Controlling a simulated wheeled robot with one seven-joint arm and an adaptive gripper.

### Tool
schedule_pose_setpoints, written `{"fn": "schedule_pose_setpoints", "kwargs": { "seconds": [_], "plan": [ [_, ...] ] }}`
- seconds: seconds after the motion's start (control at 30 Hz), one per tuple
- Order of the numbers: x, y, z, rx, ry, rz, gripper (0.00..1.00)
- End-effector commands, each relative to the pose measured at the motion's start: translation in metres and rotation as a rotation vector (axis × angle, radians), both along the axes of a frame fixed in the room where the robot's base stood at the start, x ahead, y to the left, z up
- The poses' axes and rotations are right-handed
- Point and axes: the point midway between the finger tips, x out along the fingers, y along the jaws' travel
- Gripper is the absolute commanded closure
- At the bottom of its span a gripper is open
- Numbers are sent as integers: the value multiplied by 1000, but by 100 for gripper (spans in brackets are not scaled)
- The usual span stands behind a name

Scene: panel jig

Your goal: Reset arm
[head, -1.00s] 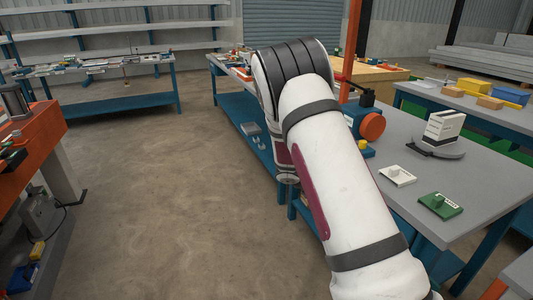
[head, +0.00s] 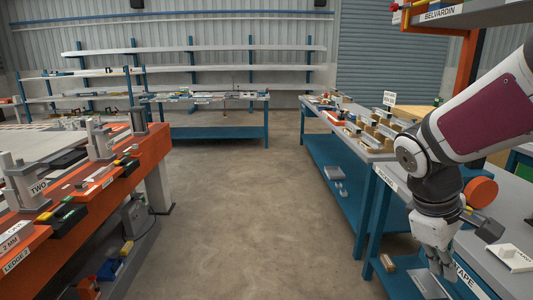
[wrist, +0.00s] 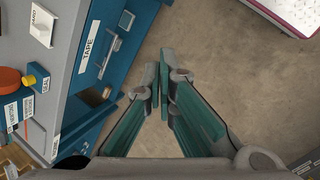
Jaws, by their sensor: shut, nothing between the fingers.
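My gripper (head: 437,262) hangs at the lower right of the head view, pointing down beside the front of the blue and grey workbench (head: 345,150). In the wrist view my gripper (wrist: 160,88) has its two fingers together with nothing between them. The concrete floor shows beyond the fingertips. My arm is bent, with its upper link at the right edge of the head view.
The bench front with a TAPE label (wrist: 90,45) is close left of the fingers in the wrist view. An orange jig table (head: 100,190) stands at the left. Shelves (head: 200,50) line the back. The aisle floor (head: 240,220) between is clear.

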Motion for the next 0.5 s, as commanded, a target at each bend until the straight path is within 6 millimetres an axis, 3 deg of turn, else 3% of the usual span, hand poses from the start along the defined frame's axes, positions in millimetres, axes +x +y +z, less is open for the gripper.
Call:
{"fn": "schedule_pose_setpoints", "kwargs": {
  "seconds": [0.2, 0.5],
  "plan": [
    [-67, 49, 26, 149, -118, -183, 100],
    [-140, 104, 34, 322, -206, -365, 100]
  ]
}}
